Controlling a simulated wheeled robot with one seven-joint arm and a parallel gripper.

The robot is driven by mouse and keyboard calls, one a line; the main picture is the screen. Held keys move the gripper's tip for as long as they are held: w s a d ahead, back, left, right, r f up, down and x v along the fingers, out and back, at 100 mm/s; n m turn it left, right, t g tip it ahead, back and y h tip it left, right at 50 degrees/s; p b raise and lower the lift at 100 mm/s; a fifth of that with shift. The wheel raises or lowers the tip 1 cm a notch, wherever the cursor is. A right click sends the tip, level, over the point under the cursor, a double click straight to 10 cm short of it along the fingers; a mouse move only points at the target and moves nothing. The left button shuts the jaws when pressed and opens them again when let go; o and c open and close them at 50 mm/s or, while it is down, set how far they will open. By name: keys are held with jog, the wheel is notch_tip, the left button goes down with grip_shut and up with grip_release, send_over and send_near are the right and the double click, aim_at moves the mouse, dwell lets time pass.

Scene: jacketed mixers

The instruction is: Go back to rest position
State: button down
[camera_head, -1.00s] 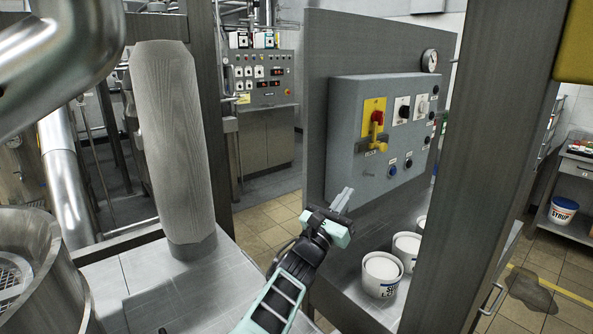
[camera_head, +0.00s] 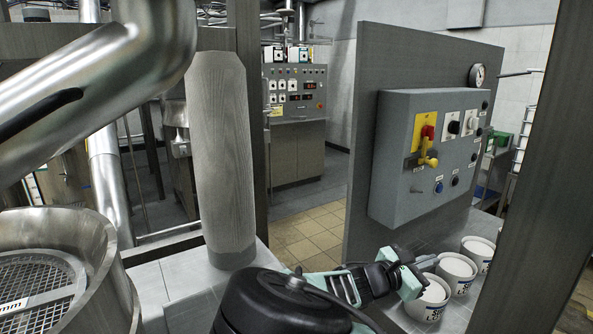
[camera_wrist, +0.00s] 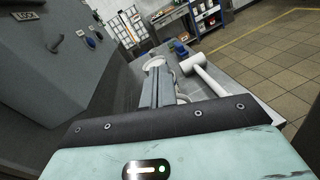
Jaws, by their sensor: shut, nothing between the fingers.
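My gripper (camera_head: 428,264) is at the lower right of the head view, low over the shelf in front of the grey control box (camera_head: 392,178). Its fingers are together, with nothing between them. In the wrist view the closed fingers (camera_wrist: 158,88) point away from the camera, over the shelf. My gripper is apart from the box and its yellow handle (camera_head: 428,162). It overlaps the white tubs in the head view; whether it touches one I cannot tell.
White tubs (camera_head: 429,300) stand in a row on the shelf close by my gripper. A steel post (camera_head: 535,170) rises at right. A steel vessel (camera_head: 115,262) and a large pipe (camera_head: 90,80) fill the left. A white mallet-shaped object (camera_wrist: 207,78) lies beside the fingers.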

jog(key=s+a+f+m+g+y+b, duration=0.2)
jog(key=s+f+m+g+y, duration=0.6)
jog(key=s, duration=0.6)
jog(key=s+a+r+m+y+b, duration=0.1)
jog(key=s+a+r+y, duration=0.3)
jog(key=s, duration=0.5)
jog(key=s+a+r+m+t+y+b, duration=0.1)
jog(key=s+a+r+m+y, duration=0.2)
jog(key=s+a+r+y, duration=0.2)
jog(key=s+a+r, duration=0.2)
jog(key=s+a, duration=0.2)
